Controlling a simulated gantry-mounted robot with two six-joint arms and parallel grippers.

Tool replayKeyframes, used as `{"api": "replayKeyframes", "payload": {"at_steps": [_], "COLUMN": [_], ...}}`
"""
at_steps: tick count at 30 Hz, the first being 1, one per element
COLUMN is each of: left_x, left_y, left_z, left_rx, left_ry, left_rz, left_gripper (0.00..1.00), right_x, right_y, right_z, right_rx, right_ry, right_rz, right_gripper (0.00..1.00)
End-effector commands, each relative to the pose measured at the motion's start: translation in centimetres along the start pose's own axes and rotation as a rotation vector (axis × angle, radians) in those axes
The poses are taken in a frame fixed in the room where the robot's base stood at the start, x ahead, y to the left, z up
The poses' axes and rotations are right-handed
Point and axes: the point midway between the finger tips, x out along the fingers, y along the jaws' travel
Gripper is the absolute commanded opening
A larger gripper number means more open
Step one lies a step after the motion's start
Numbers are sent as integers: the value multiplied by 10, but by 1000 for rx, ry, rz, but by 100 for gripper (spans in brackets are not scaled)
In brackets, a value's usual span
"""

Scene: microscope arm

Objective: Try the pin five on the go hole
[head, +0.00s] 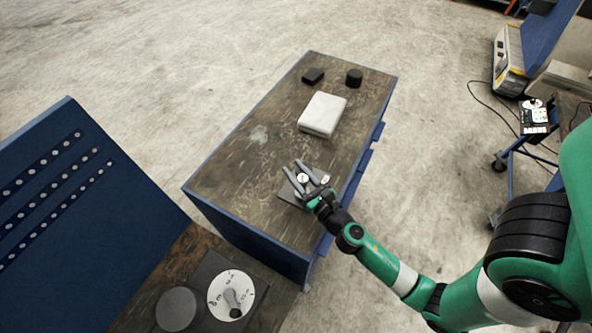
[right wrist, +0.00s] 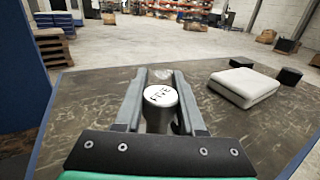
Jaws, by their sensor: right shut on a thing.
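The pin five (right wrist: 160,96) is a silver cylinder with a white top lettered FIVE. In the right wrist view it stands between the two grey fingers of my right gripper (right wrist: 160,75), which is shut on it. In the head view my right gripper (head: 292,167) is low over the near part of the workbench, with the pin's white top (head: 303,178) between its fingers. A dark block (head: 287,196) lies under the gripper, mostly covered by it. I cannot make out the go hole or the pin's lower end. My left gripper is not in view.
The worn workbench (head: 225,180) also holds a white case (head: 322,114), a dark block (head: 313,76) and a black cylinder (head: 354,78) at its far end. A dial device (head: 236,295) sits on another bench at the bottom left. The bench's left part is clear.

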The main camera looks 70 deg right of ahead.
Motion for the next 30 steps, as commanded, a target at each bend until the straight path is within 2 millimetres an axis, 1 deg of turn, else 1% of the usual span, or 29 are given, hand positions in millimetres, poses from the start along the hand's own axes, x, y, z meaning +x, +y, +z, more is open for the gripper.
{"api": "replayKeyframes", "payload": {"at_steps": [10,30], "left_x": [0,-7], "left_y": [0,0], "left_z": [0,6], "left_rx": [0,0], "left_ry": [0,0], "left_rz": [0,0], "left_gripper": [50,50], "right_x": [0,0], "right_y": [0,0], "right_z": [0,-10], "right_rx": [0,1], "right_ry": [-1,-1], "right_rz": [0,0], "right_gripper": [0,0]}}
